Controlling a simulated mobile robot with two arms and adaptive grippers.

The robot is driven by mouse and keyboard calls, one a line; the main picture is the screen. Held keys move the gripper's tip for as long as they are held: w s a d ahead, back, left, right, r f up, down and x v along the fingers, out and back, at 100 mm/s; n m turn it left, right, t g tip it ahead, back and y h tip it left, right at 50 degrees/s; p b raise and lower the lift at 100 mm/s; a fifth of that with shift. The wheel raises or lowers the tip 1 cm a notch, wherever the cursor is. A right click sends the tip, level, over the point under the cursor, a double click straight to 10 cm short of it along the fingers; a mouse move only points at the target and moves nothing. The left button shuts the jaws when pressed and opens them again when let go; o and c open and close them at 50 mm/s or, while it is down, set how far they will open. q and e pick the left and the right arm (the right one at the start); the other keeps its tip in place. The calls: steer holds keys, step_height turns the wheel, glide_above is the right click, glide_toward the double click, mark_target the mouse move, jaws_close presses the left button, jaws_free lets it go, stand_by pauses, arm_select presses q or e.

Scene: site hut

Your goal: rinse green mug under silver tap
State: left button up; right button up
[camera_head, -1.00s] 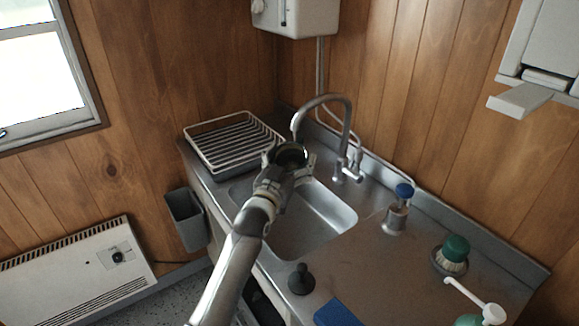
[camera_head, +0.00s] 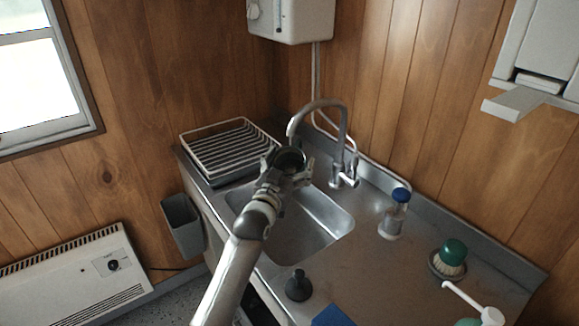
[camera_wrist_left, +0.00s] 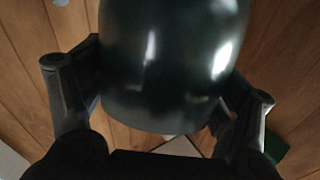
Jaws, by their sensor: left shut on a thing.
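The dark green mug (camera_head: 290,157) is held over the left part of the sink, its open mouth facing up toward the head camera. My left gripper (camera_head: 288,167) is shut on it. In the left wrist view the mug (camera_wrist_left: 170,60) fills the middle, with a finger on each side. The silver tap (camera_head: 341,130) arches up behind the sink (camera_head: 327,213), and its spout end is just above and beside the mug's rim. I cannot tell whether water runs. My right gripper is not in view.
A wire dish rack (camera_head: 222,150) stands left of the sink. On the right of the counter are a blue-capped bottle (camera_head: 394,214), a green-topped brush (camera_head: 451,259) and a white-handled brush (camera_head: 466,300). A black plunger-shaped item (camera_head: 298,287) stands in front. A grey bin (camera_head: 183,225) hangs at the left.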

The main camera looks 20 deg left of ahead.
arm_select(q)
steer(key=shift+d+r, duration=0.1)
steer(key=shift+d, duration=0.3)
steer(key=shift+a, duration=0.2)
steer(key=shift+a+p, duration=0.3)
steer(key=shift+a, duration=0.15)
steer(key=shift+d, duration=0.1)
steer(key=shift+d, duration=0.55)
steer(key=shift+s+p, duration=0.55)
steer(key=shift+p, duration=0.2)
steer(key=s+p, duration=0.3)
steer(key=s, duration=0.4)
steer(key=shift+d+p, duration=0.4)
steer(key=shift+d, duration=0.05)
